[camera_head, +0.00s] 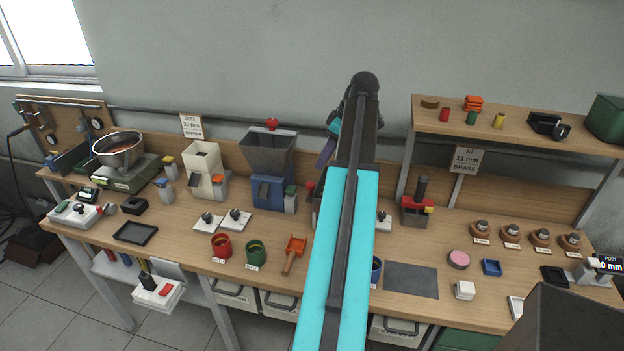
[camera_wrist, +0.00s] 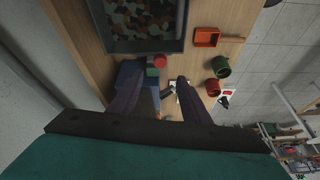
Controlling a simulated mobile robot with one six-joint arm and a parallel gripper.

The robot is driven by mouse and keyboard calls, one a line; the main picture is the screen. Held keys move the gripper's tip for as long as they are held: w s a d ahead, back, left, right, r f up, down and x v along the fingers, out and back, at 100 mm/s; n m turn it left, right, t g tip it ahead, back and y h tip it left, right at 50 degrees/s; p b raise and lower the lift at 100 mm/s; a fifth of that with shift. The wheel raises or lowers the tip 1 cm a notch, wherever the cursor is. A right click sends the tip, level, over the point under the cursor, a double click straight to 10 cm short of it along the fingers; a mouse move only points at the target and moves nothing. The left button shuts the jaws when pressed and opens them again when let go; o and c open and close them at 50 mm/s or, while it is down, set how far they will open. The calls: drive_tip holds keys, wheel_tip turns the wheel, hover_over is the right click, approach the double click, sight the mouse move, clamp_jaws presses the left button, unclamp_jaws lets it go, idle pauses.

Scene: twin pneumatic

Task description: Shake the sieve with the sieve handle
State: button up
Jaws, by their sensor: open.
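I cannot make out the sieve or its handle for certain. In the wrist view a dark open-topped container (camera_wrist: 146,48) full of mixed pieces fills the top. A red round part (camera_wrist: 159,60) and a green block (camera_wrist: 152,72) lie just below it. My gripper (camera_wrist: 156,84) is open, with its two dark fingers apart. No grasped object shows between them. In the head view my gripper (camera_head: 327,143) is raised above the back of the bench, partly behind my arm. My arm hides the bench right of the grey hopper (camera_head: 268,150).
On the bench, a red cup (camera_head: 221,246), a green cup (camera_head: 256,253) and an orange scoop (camera_head: 294,246) stand in front. A metal bowl (camera_head: 118,150) sits at left. A shelf (camera_head: 520,128) stands at right. The grey mat (camera_head: 411,280) is bare.

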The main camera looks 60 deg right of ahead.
sight(311, 184)
drive_tip(key=shift+p+x, duration=1.65)
drive_tip(key=shift+x, duration=3.75)
clamp_jaws()
